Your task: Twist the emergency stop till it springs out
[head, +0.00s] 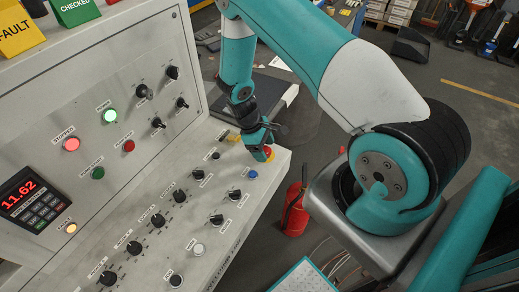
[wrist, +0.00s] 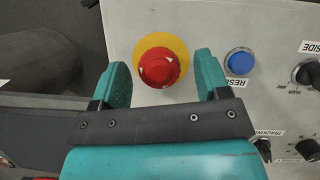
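The emergency stop is a red mushroom button (wrist: 159,68) with white arrow marks on a yellow round backing (wrist: 147,41). In the wrist view it shows between the two fingers of my gripper (wrist: 164,80), which is open with a gap on both sides of the button. In the head view my gripper (head: 260,150) is over the far right corner of the sloped panel, and the button (head: 269,153) is partly hidden behind the fingers. I cannot tell how far the fingertips reach down around the button.
A blue reset button (wrist: 239,62) sits right of the right finger, close to it. Black knobs (head: 235,195) and switches cover the panel. A red fire extinguisher (head: 295,208) stands on the floor beside the console. The floor beyond is mostly open.

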